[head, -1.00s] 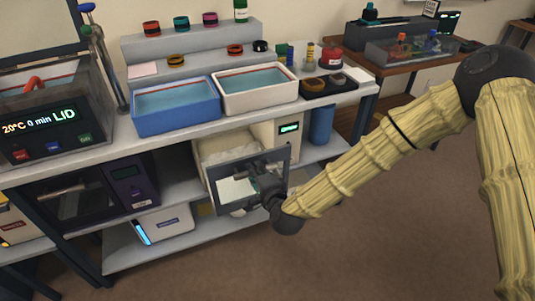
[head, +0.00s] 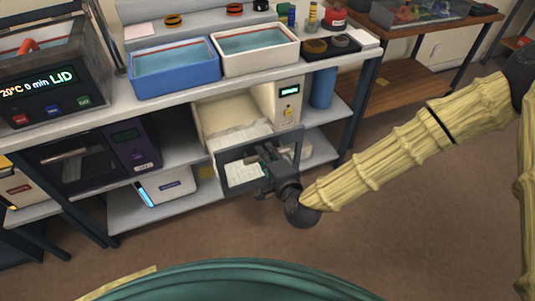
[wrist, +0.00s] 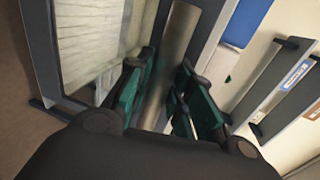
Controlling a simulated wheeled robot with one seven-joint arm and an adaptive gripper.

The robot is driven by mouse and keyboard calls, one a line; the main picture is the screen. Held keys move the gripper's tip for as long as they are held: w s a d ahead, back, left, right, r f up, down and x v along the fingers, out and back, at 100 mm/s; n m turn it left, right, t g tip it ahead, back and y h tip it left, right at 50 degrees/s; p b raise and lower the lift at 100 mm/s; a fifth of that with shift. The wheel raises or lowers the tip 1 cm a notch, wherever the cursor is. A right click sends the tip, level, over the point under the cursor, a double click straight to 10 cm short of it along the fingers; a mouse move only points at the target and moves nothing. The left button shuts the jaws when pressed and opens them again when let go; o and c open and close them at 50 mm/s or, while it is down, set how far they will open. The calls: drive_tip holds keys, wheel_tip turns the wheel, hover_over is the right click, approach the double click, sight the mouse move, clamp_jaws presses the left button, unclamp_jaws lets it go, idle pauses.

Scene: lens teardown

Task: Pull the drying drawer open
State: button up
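The drying drawer (head: 222,180) is the dark-framed front with a window, on a cream cabinet (head: 287,100) on the lower shelf. It stands out from the cabinet, and its pale, lined inside (head: 238,137) shows from above. My gripper (head: 264,167) is at the drawer front. In the wrist view, the round bar handle (wrist: 176,45) passes between the green-padded fingers of my gripper (wrist: 165,95), which are shut on it. The drawer's window and pale contents show to the left there. The fingertips are partly hidden in the head view.
A blue tray (head: 174,82) and a white tray (head: 256,64) stand on the bench above. A purple-dark device (head: 130,146) and a white box (head: 166,188) stand to the left. A blue cylinder (head: 322,88) stands right of the cabinet. The floor in front is clear.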

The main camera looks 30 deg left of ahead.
drive_tip(key=shift+o, duration=1.1)
drive_tip(key=shift+d, duration=0.1)
drive_tip(key=v, duration=1.2)
drive_tip(key=shift+f, duration=0.1)
